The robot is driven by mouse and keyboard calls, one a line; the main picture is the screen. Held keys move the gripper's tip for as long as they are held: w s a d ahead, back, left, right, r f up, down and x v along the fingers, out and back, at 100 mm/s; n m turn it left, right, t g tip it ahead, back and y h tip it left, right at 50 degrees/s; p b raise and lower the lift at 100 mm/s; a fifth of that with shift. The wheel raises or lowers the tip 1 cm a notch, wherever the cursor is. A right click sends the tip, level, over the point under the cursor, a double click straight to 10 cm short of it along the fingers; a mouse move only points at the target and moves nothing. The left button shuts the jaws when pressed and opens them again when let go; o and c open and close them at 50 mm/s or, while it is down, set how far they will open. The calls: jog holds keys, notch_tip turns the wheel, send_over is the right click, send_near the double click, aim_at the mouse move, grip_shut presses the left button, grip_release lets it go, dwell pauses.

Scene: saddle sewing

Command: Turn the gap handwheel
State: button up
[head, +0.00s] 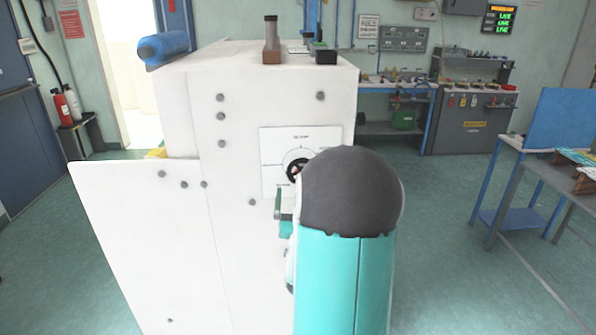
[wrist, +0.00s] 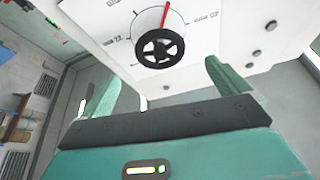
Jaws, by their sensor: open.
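The gap handwheel (wrist: 160,47) is a small black spoked wheel on a white dial plate (wrist: 118,22) with printed marks. In the wrist view a red pointer (wrist: 165,18) shows above the wheel. In the head view the handwheel (head: 297,170) sits on the front of a white machine, partly hidden by my arm. My gripper (wrist: 160,85) is open, its two green fingers wide apart in the wrist view. The wheel appears between and beyond the fingers, with nothing held. I cannot tell the exact distance to the wheel. In the head view my gripper (head: 284,208) is mostly hidden behind my arm.
The white machine (head: 230,240) fills the centre, with several dark bolts on its face and a side panel (head: 120,230) at left. A blue-framed table (head: 510,185) stands at right. A workbench (head: 400,90) is at the back. Green floor (head: 450,240) is clear at right.

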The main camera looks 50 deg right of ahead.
jog(key=x, duration=1)
jog(key=c, duration=1)
jog(key=shift+a+n+t, duration=0.1)
jog(key=shift+n+t, duration=0.2)
jog(key=shift+n, duration=0.1)
jog(key=n+t+y, duration=0.1)
jog(key=n, duration=0.2)
jog(key=n+t+y, duration=0.1)
jog(key=n, duration=0.2)
jog(key=shift+y, duration=0.3)
jog(key=n+t+y, duration=0.1)
jog(key=n, duration=0.3)
jog(key=n+y, duration=0.2)
jog(key=n, duration=0.2)
jog(key=shift+t+y, duration=0.3)
jog(key=shift+t, duration=0.1)
jog(key=shift+n, duration=0.3)
